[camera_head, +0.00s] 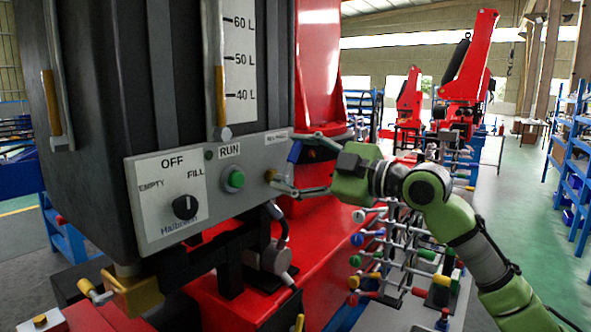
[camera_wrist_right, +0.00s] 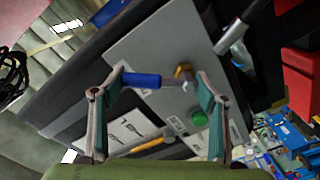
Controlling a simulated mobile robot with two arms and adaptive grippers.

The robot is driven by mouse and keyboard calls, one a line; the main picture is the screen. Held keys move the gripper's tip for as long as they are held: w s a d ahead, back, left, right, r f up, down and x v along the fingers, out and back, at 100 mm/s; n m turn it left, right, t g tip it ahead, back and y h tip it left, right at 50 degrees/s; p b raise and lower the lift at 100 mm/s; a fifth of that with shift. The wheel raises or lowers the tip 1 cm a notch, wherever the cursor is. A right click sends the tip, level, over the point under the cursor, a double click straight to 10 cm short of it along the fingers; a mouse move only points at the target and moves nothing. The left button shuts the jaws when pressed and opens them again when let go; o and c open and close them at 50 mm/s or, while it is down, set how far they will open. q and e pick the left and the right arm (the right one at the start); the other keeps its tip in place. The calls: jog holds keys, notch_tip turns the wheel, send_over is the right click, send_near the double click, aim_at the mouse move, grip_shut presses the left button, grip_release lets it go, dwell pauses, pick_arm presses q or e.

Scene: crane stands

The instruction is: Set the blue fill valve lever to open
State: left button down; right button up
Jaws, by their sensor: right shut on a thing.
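The blue fill valve lever (camera_head: 295,151) stands up, slightly tilted, from a brass fitting (camera_head: 270,175) at the right end of the grey control panel (camera_head: 215,165). My right gripper (camera_head: 291,162) reaches in from the right with one finger above the lever and one below. In the right wrist view, the blue lever (camera_wrist_right: 141,80) lies across between the two fingers of the gripper (camera_wrist_right: 160,78), its blue end against the left finger. The brass fitting (camera_wrist_right: 183,72) is near the right finger. The gripper is shut on the lever. My left gripper is not in view.
The panel has a black knob (camera_head: 185,207) and a green RUN button (camera_head: 234,179). A dark tank (camera_head: 110,110) stands above it. A rack of coloured levers (camera_head: 400,250) stands below my right arm. A red crane base (camera_head: 315,240) is behind.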

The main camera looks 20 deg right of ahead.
jog(key=n, duration=0.3)
jog(key=s+a+n, duration=0.1)
jog(key=n, duration=0.1)
jog(key=shift+a+r, duration=0.1)
jog(key=shift+r, duration=0.25)
jog(key=shift+s+a+n, duration=0.15)
jog(key=shift+a+n, duration=0.15)
jog(key=shift+n, duration=0.9)
jog(key=o, duration=1.6)
jog(key=shift+s+d, duration=0.1)
jog(key=shift+s, duration=0.1)
jog(key=shift+v, duration=5.8)
